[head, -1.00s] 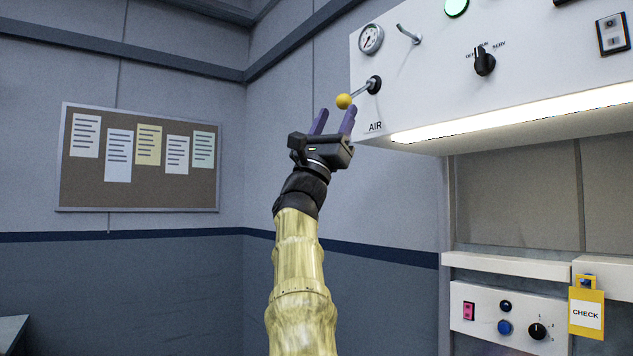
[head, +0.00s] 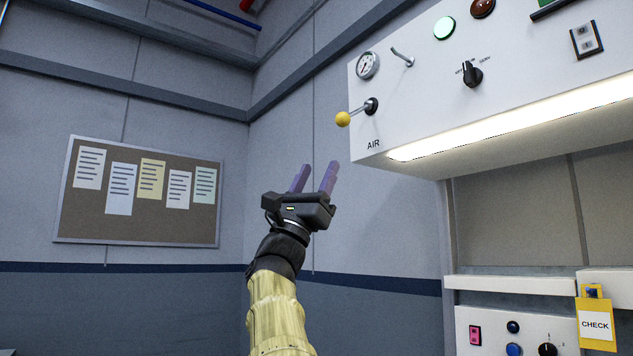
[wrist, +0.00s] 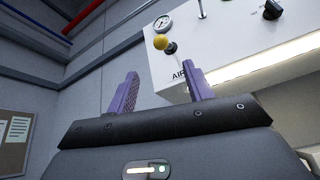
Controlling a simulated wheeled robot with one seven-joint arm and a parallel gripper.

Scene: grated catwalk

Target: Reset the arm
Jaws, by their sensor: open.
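My gripper (head: 314,178) is raised in the middle of the head view, its two purple fingers pointing up and apart with nothing between them. It is below and left of the yellow-knobbed AIR lever (head: 343,119) and clear of it. In the wrist view the open fingers (wrist: 162,88) stand in front of the wall and the white panel, and the yellow knob (wrist: 161,42) shows beyond them, above the gap. My arm, in a yellowish sleeve, reaches up from the bottom edge.
The white overhead panel (head: 420,110) with a gauge (head: 367,65), a small lever, a rotary switch (head: 472,74) and a lit green lamp (head: 444,28) is at upper right. A lower panel has a yellow CHECK tag (head: 595,322). A notice board (head: 138,226) hangs left. Space around my gripper is clear.

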